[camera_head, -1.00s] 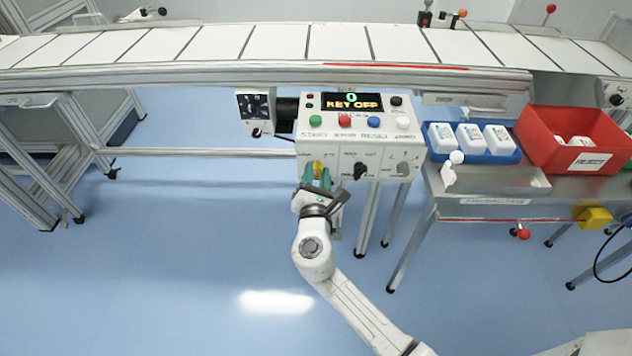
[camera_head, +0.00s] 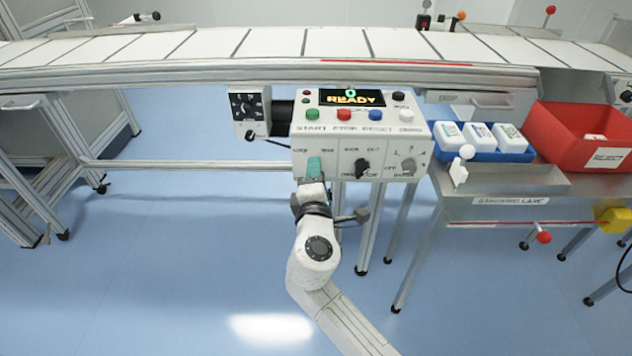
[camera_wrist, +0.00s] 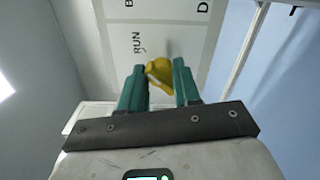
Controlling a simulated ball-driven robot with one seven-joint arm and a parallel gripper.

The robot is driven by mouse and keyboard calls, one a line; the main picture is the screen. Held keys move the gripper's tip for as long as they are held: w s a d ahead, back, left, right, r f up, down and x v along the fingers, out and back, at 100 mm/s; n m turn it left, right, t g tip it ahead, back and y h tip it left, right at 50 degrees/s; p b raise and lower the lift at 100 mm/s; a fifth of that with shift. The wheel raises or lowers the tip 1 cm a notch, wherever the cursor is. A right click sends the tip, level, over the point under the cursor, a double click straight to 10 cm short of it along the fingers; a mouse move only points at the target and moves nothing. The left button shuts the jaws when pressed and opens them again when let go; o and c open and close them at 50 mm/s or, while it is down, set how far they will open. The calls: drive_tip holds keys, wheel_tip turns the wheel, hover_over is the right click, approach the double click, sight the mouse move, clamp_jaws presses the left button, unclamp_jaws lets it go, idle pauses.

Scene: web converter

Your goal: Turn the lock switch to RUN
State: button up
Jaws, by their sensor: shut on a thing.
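The control box (camera_head: 345,165) hangs under the conveyor, and its display (camera_head: 351,98) reads READY. The yellow lock switch (camera_wrist: 158,77) shows in the wrist view between the two teal fingers, with the RUN label (camera_wrist: 138,43) just above it on the panel. My gripper (camera_wrist: 160,85) is shut on the switch. In the head view my gripper (camera_head: 314,168) is at the lower left of the box, its fingers hiding the switch.
A black selector knob (camera_head: 362,168) and a grey knob (camera_head: 408,166) sit right of my gripper. Coloured buttons (camera_head: 344,115) line the top. A blue tray (camera_head: 487,156) with white bottles and a red bin (camera_head: 580,145) stand right.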

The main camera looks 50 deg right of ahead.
drive_tip(key=shift+o, duration=0.3)
drive_tip(key=shift+f+m+b, duration=0.45)
drive_tip(key=shift+m+b, duration=0.4)
drive_tip(key=shift+m, duration=0.25)
drive_tip(key=o, duration=0.8)
drive_tip(key=shift+c, duration=0.2)
drive_tip(key=shift+o, duration=1.1)
drive_tip(key=shift+w+r, duration=0.1)
drive_tip(key=shift+r, duration=0.1)
drive_tip(key=v, duration=1.1)
drive_tip(key=shift+p, duration=0.45)
